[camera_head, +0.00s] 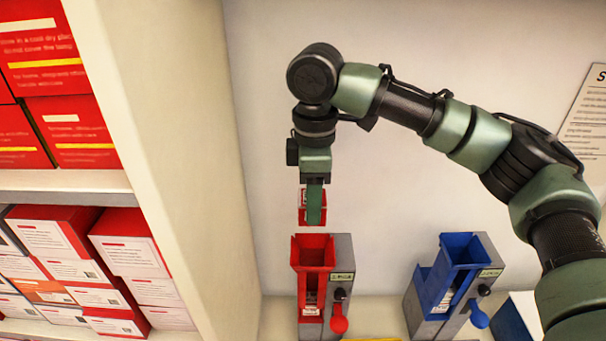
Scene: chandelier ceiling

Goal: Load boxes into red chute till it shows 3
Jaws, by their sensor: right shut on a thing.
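The red chute (313,248) stands at the lower middle, with an open red hopper on a grey body, a small label and a red-knobbed lever (339,323). Something pale, perhaps a box, shows low inside it. My right gripper (314,207) points down above the hopper, shut on a small red box (303,207). The finger hides part of the box, which hangs just over the chute's opening, apart from it. The digits on the chute's label are too small to read. My left gripper is not in view.
A blue chute (456,262) with a blue-knobbed lever stands to the right. Shelves (70,181) at left hold red boxes (70,131) above and red-and-white boxes (129,243) below. A pale upright panel (190,130) separates the shelves from the chutes. A sign (588,115) hangs at right.

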